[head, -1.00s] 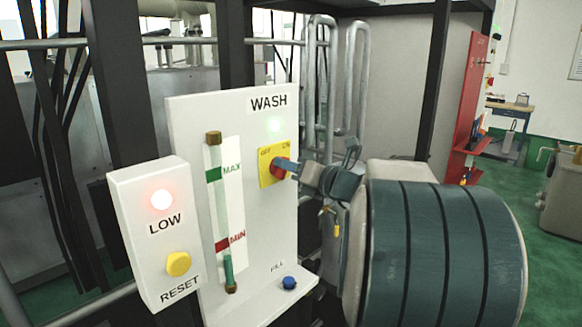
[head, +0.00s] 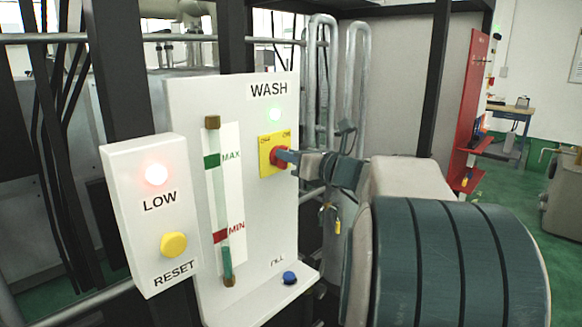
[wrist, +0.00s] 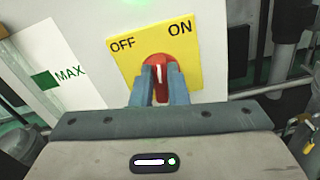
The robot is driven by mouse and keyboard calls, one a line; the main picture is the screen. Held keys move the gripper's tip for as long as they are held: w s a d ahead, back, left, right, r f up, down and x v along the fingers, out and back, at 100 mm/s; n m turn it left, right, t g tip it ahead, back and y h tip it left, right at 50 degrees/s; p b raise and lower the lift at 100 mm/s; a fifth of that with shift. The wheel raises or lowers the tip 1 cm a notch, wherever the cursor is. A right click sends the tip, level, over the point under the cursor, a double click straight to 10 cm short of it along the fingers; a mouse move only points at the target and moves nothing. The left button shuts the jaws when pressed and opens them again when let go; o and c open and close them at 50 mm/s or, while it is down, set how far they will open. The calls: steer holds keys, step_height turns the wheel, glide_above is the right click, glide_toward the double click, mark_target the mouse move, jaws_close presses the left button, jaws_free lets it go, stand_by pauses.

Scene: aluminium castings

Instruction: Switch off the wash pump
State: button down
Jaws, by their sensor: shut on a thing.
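The wash panel (head: 262,225) is a white board marked WASH, with a green lamp (head: 275,114) lit at its top. Below the lamp is a yellow plate with a red rotary switch (head: 279,157). In the wrist view the plate (wrist: 196,62) reads OFF at left and ON at right. The red switch (wrist: 157,61) shows a white mark pointing roughly straight up in the picture, between the two words. My gripper (wrist: 159,75) is shut on the red switch, a finger on each side; its fingers also show in the head view (head: 287,157).
A white box at left has a red LOW lamp (head: 156,174) lit and a yellow RESET button (head: 173,244). A sight gauge (head: 220,200) shows fluid below MIN. A blue FILL button (head: 289,278) sits on the lower ledge. Metal pipes (head: 355,85) stand behind my arm.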

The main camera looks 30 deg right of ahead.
steer(key=shift+s+a+f+n+b, duration=0.1)
steer(key=shift+a+n+b, duration=0.05)
steer(key=shift+n+b, duration=1.85)
steer(key=shift+s+a+f+n+b, duration=0.1)
steer(key=shift+a+n+b, duration=0.05)
steer(key=shift+n+b, duration=1.85)
steer(key=shift+r, duration=0.1)
steer(key=c, duration=1.4)
jaws_free()
steer(key=shift+c, duration=0.2)
steer(key=v, duration=1.3)
steer(key=shift+s+d, duration=0.15)
steer(key=shift+s, duration=0.2)
